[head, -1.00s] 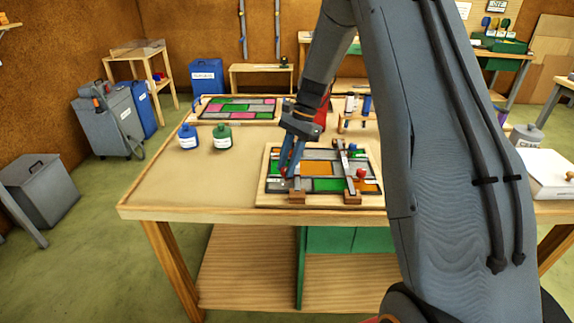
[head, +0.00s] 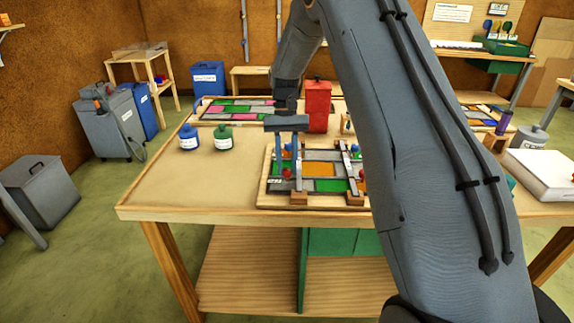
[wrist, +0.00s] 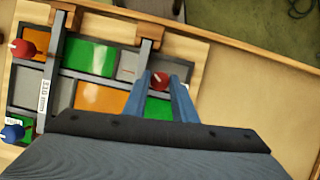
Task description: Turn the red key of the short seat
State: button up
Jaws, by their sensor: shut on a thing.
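The leaded panel (head: 328,156) of coloured panes lies in a wooden frame on the bench, with two bars across it. My gripper (head: 287,171) points down at the left bar (head: 299,185), its blue fingers shut on a small red key (head: 287,174). In the wrist view the red key (wrist: 159,80) shows between the fingertips, beside the near bar (wrist: 147,55). The other bar (head: 354,180) has its own red key (wrist: 22,48) and blue key (wrist: 12,132), and a label reading about 310 mm (wrist: 43,94). My gripper hides part of the left bar.
The bench's front left (head: 180,190) is clear.

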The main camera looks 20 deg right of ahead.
jog(key=n+h, duration=0.1)
jog(key=n, duration=0.1)
jog(key=n+h, duration=0.1)
jog(key=n, duration=0.3)
jog(key=shift+w+a+n+h, duration=0.1)
jog(key=shift+a+n+h, duration=0.15)
jog(key=shift+n+h, duration=0.15)
dwell(0.4)
jog(key=o, duration=1)
jog(key=shift+b+v, duration=1.05)
jog(key=shift+v, duration=2.9)
